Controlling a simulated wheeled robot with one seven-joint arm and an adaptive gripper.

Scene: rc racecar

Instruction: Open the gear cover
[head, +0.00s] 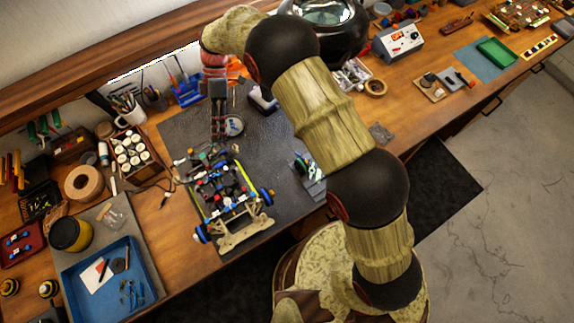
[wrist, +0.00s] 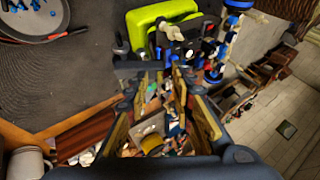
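The RC car chassis (head: 228,205) sits on the dark mat, with blue wheel parts, a yellow-green side strip and a tan plate at its near end. My gripper (head: 219,136) points down just above the far end of the chassis. The wrist view shows part of the chassis (wrist: 185,45) beyond the fingertips, with a bright lime-green part (wrist: 158,20) beside it. My gripper also shows in the wrist view (wrist: 155,85), its fingers apart with nothing seen held between them. I cannot pick out the gear cover for certain; contact with the chassis is unclear.
A blue tray (head: 105,285) and a wooden rack of white bottles (head: 132,155) stand left of the dark mat (head: 180,130). A round dish (head: 234,126) lies close to my gripper. A black helmet-like object (head: 330,25) stands behind my arm.

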